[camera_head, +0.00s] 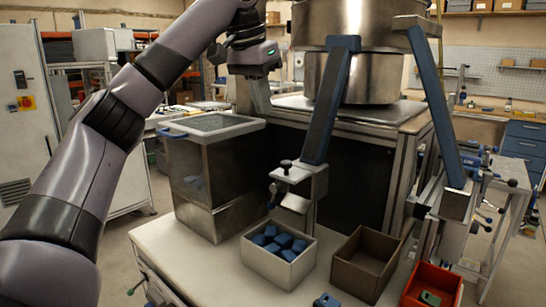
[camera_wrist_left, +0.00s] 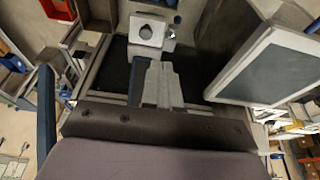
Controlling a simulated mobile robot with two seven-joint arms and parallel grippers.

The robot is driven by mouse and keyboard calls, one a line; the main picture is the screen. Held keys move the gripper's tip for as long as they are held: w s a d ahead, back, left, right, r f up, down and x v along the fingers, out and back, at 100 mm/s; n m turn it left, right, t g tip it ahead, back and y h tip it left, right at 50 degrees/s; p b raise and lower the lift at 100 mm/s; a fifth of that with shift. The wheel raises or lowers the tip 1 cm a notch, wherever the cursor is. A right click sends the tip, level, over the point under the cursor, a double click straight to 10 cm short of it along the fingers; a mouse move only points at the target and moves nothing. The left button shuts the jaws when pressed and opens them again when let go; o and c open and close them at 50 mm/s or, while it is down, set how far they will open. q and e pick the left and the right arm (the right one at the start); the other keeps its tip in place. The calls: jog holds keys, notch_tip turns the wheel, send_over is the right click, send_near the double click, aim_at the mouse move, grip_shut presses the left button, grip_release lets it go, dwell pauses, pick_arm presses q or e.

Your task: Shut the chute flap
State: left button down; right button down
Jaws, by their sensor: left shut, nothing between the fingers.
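The blue chute (camera_head: 330,105) slopes down from the steel bowl to a pale metal outlet (camera_head: 307,180) with a dark knob (camera_head: 286,164). A small pale plate (camera_head: 297,203) hangs below the outlet; I cannot tell for sure whether it is the flap. My left gripper (camera_head: 262,108) points down behind and left of the outlet, above the worktop and apart from it. In the left wrist view my gripper (camera_wrist_left: 162,68) is shut and empty, with the pale outlet block (camera_wrist_left: 147,32) just beyond its tips. My right gripper is out of view.
A steel bin (camera_head: 205,170) with a blue-handled grey top stands left of the chute. A white box (camera_head: 279,265) of blue parts, a brown box (camera_head: 360,270) and a red bin (camera_head: 430,290) line the front. A second blue chute (camera_head: 435,105) slopes down at right.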

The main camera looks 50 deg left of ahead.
pick_arm(q)
jog(key=f, duration=0.2)
send_over(276, 172)
jog(key=s, duration=0.1)
jog(key=shift+s+f, duration=0.1)
jog(key=shift+f, duration=5.6)
